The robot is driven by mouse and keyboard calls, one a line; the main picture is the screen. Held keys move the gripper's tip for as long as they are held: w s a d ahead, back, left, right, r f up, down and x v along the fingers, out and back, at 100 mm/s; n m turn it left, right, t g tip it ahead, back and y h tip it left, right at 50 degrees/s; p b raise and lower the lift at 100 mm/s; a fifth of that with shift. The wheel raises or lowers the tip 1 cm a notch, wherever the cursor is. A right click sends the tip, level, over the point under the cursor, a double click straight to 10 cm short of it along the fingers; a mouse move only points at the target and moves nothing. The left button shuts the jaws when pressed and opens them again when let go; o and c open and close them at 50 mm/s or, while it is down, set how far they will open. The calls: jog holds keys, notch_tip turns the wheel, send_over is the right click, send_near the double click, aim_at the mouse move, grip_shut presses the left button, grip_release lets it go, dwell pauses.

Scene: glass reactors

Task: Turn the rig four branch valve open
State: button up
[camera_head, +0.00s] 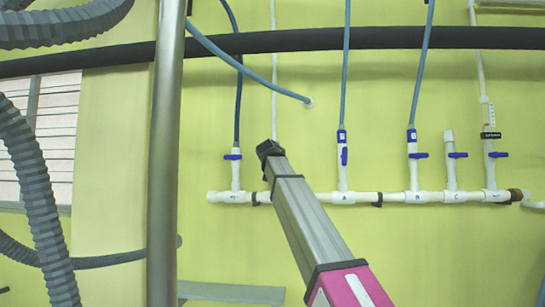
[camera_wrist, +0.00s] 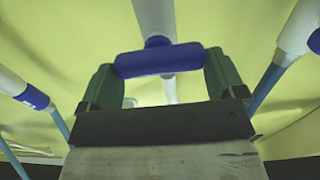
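The white valve rig (camera_head: 318,197) runs across the wall, with several upright branches and blue lever handles. In the head view my arm covers the branch between the far-left valve (camera_head: 233,157) and the valve marked A (camera_head: 344,157). In the wrist view a blue handle (camera_wrist: 158,61) lies crosswise over a white branch (camera_wrist: 156,16). My gripper (camera_wrist: 165,68) has its green fingers wide apart, one at each end of this handle. The handle's left end overlaps the left finger; firm contact cannot be told. Labels are mostly unreadable.
Neighbouring white branches flank my gripper, one on the left (camera_wrist: 22,92) and one on the right (camera_wrist: 298,30). Blue hoses (camera_head: 346,70) rise from some valves. A metal post (camera_head: 166,150) and grey corrugated hoses (camera_head: 40,190) stand at the left. A black pipe (camera_head: 300,41) crosses above.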

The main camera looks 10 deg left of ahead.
jog(key=shift+n, duration=0.3)
jog(key=shift+a+f+n, duration=0.15)
jog(key=shift+n, duration=2.6)
jog(key=shift+a+f+n, duration=0.1)
jog(key=shift+a+n, duration=0.05)
jog(key=shift+n, duration=2.55)
jog(key=shift+a+f+n, duration=0.15)
jog(key=shift+n, duration=2.6)
jog(key=o, duration=0.7)
jog(key=shift+c, duration=0.2)
jog(key=shift+s, duration=0.15)
